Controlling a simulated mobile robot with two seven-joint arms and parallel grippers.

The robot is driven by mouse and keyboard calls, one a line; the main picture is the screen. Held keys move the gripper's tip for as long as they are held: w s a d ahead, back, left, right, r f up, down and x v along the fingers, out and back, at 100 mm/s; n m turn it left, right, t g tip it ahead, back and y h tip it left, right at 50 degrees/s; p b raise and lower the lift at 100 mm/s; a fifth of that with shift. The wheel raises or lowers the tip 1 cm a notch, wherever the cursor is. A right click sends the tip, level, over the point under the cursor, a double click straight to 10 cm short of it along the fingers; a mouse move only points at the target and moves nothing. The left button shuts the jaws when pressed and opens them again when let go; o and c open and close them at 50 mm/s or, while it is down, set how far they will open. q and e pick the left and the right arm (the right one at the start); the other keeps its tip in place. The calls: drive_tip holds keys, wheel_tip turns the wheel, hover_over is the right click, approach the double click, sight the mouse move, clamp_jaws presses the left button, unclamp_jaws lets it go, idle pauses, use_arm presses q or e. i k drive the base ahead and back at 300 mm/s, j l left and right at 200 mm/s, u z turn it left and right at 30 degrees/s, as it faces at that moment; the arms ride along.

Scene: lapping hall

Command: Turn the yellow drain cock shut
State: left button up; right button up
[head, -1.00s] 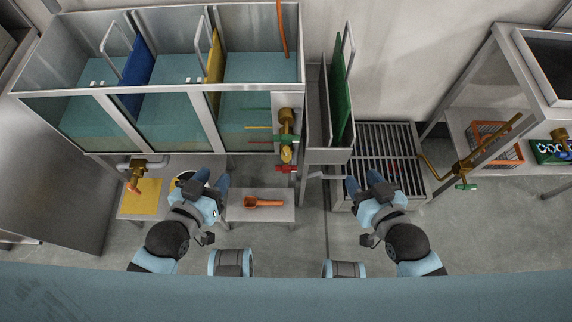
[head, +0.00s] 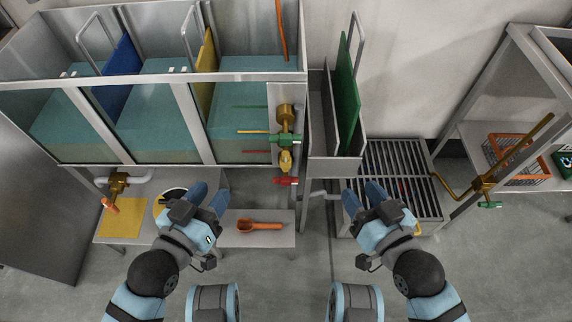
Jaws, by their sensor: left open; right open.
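The yellow drain cock (head: 286,161) sits on the brass fitting at the right front end of the tank, between a green handle (head: 284,138) above and a red handle (head: 285,181) below. Its yellow part looks upright, but it is too small to tell its exact setting. My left gripper (head: 209,195) is open and empty, to the left of the cock and lower in the picture. My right gripper (head: 364,198) is open and empty, to the right of it, in front of the slatted grate. Neither gripper touches the cock.
A low bench (head: 273,226) holds an orange scoop (head: 260,226), a yellow cloth (head: 121,220) and a round container (head: 168,200) partly behind my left gripper. Another cock with an orange handle (head: 110,204) is at left. A green-handled cock (head: 489,205) is at right, near a slatted grate (head: 395,165).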

sight(285, 160)
drive_tip(key=k+j+u, duration=0.15)
drive_tip(key=j, duration=0.2)
drive_tip(key=k+j+u, duration=0.15)
drive_tip(key=j, duration=0.25)
drive_tip(key=k+j+u, duration=0.15)
drive_tip(key=j, duration=0.25)
drive_tip(key=i, duration=0.05)
